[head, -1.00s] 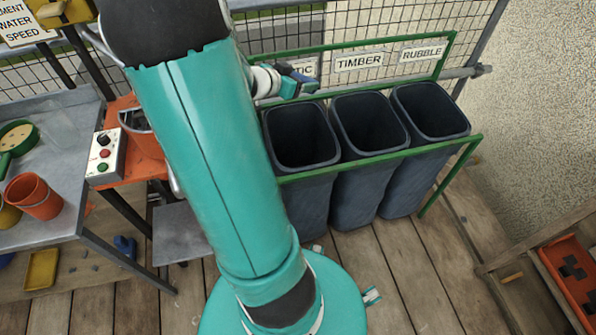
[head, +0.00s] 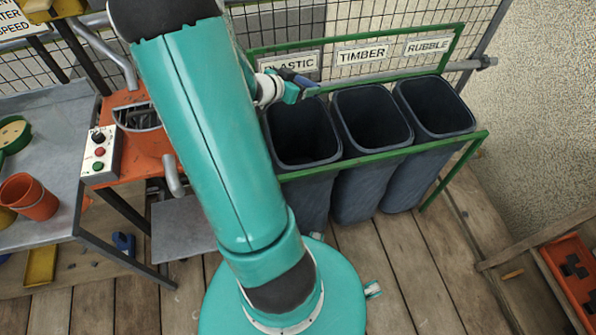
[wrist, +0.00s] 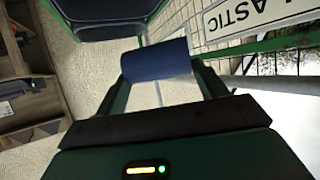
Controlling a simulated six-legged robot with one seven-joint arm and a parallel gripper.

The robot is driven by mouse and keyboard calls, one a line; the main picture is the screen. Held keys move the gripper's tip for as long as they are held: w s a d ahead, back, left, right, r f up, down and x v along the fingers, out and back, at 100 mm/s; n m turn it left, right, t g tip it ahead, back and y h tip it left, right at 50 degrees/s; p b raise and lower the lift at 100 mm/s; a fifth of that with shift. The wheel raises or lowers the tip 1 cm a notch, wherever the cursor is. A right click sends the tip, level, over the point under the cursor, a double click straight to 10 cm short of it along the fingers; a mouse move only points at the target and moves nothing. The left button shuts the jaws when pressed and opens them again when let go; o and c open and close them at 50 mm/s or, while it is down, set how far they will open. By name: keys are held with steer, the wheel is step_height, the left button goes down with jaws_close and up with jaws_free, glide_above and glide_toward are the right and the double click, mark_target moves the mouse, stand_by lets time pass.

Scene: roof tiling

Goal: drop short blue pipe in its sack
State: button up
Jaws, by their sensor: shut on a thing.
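My gripper (wrist: 160,85) is shut on the short blue pipe (wrist: 157,61), which lies crosswise between the fingertips in the wrist view. In the head view my gripper (head: 303,86) is above the back rim of the left bin, below the PLASTIC sign (head: 291,63). The blue pipe (head: 294,76) shows there as a small dark blue piece at the gripper. The dark PLASTIC bin (head: 316,179) has an open top, and no contents can be made out. Part of a dark bin (wrist: 100,30) shows at the top of the wrist view, apart from the pipe.
The TIMBER bin (head: 367,180) and RUBBLE bin (head: 425,165) stand to the right in the same green frame (head: 390,151). A mesh fence is behind. At left are an orange machine (head: 150,140) with a control box (head: 100,155) and a grey bench (head: 60,110).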

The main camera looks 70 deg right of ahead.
steer(key=shift+f, duration=0.3)
steer(key=o, duration=1)
steer(key=shift+o, duration=0.2)
steer(key=shift+r, duration=0.1)
steer(key=shift+r, duration=0.3)
step_height(320, 180, up, 3)
steer(key=shift+f, duration=0.15)
steer(key=s+a+r, duration=0.3)
steer(key=a+r, duration=0.6)
steer(key=a, duration=0.4)
steer(key=shift+s+a+r, duration=0.2)
steer(key=shift+a+r, duration=0.05)
